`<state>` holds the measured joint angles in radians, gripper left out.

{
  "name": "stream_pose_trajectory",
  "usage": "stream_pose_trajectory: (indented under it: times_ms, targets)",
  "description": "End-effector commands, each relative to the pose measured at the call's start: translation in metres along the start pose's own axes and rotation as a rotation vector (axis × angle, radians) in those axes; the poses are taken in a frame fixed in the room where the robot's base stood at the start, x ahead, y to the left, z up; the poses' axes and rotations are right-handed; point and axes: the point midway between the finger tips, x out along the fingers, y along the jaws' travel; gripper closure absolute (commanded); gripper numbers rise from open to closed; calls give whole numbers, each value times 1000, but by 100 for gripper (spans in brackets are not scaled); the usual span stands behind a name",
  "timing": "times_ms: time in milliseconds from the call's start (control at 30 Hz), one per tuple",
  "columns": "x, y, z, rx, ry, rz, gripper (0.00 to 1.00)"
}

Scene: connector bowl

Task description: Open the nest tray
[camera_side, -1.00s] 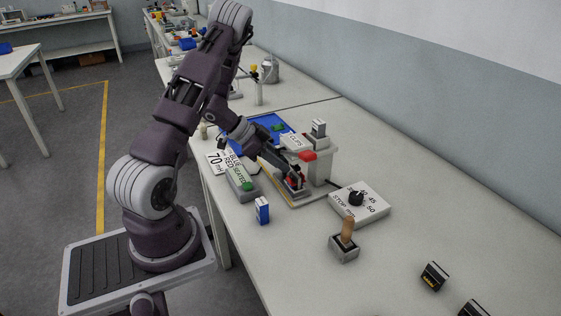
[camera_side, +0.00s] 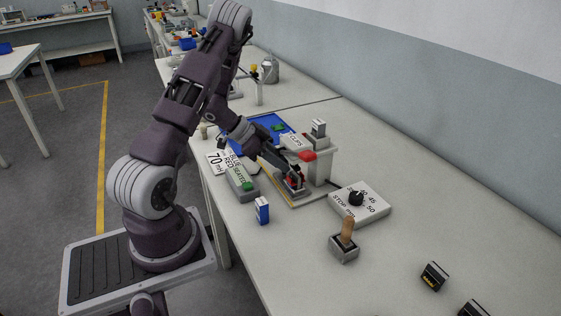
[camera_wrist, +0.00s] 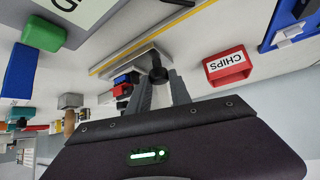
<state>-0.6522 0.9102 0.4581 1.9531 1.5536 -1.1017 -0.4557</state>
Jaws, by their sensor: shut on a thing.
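The nest tray appears to be the small grey piece (camera_wrist: 136,64) with an upright black knob (camera_wrist: 157,73), beside a yellow-edged plate in the wrist view. My gripper (camera_wrist: 160,82) is shut on the black knob, with one finger on each side of it. In the side view my gripper (camera_side: 289,178) reaches down to the plate in front of the white upright block. Small red and blue parts (camera_wrist: 124,86) lie next to the fingers. The side view is too small to show how far out the tray stands.
A white block with a red part (camera_side: 308,156) stands close behind my gripper. A grey box with a green button (camera_side: 243,186) is at its left. A dial box (camera_side: 360,204) and a joystick (camera_side: 345,243) stand at right.

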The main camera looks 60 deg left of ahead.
Motion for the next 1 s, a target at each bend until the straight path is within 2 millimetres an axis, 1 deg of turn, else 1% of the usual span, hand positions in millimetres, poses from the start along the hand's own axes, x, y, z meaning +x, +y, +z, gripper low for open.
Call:
stream_pose_trajectory:
  times_ms: [67, 167, 300, 400, 500, 600, 667, 967, 1000]
  targets:
    - [-3, -10, 2, 1, 4, -5, 100]
    - [-9, -33, 8, 3, 5, -7, 100]
    - [-20, -72, 20, 2, 4, -7, 100]
    - [-27, -95, 27, 2, 4, -6, 100]
    - [-32, -112, 32, 1, 4, -4, 100]
    - [-35, -122, 35, 0, 3, -3, 100]
    - [-36, -124, 36, 0, 3, -1, 100]
    - [-36, -124, 36, 0, 2, -1, 100]
    - [-36, -124, 36, 0, 2, -1, 67]
